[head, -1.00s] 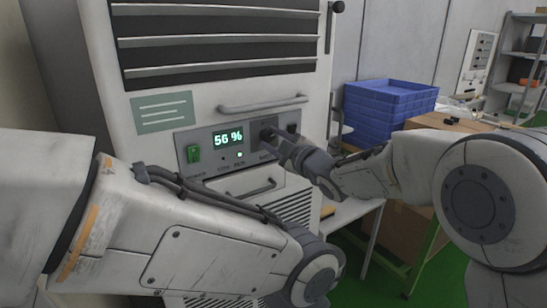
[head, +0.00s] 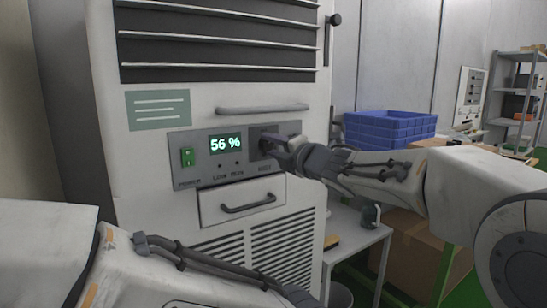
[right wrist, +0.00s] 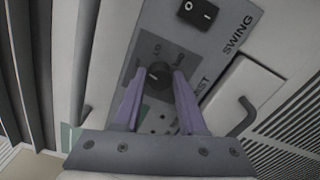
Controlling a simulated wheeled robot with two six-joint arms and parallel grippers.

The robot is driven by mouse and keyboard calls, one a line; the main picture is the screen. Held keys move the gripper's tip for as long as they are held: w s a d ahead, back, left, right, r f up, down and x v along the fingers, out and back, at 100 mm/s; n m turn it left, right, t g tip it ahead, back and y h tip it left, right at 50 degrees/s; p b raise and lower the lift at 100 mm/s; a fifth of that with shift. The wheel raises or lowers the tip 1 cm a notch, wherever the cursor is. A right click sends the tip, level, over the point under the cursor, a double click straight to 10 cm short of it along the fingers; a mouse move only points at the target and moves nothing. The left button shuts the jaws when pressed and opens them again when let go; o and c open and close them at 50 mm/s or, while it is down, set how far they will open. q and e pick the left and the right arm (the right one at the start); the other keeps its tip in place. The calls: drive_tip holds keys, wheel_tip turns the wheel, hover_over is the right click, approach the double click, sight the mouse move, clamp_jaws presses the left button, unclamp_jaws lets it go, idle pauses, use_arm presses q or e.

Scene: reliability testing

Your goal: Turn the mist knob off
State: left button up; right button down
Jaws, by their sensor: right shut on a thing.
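The mist knob (right wrist: 158,76) is a round black knob on a dark plate, seen between my fingers in the right wrist view. A small pale mark shows on its face. My right gripper (head: 271,144) is at the right part of the control panel (head: 202,139) in the head view, shut on the knob and hiding much of it. Its two purple fingers (right wrist: 156,84) flank the knob in the right wrist view. The green display (head: 225,144) reads 56 %. The small lamps below it look dark. My left gripper is out of view.
A green power switch (head: 188,157) sits left of the display. A black rocker switch (right wrist: 198,13) is near the SWING label. A bar handle (head: 262,109) runs above the panel, and a drawer handle (head: 248,204) is below. Blue crates (head: 390,128) stand to the right.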

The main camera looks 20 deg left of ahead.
drive_tip(key=shift+s+a+f+n+b, duration=0.15)
drive_tip(key=shift+n+b, duration=0.5)
drive_tip(key=shift+n, duration=0.45)
drive_tip(key=shift+c, duration=2.3)
unclamp_jaws()
drive_tip(key=shift+d, duration=0.2)
drive_tip(key=b+v, duration=0.1)
drive_tip(key=v, duration=0.9)
drive_tip(key=shift+s, duration=0.15)
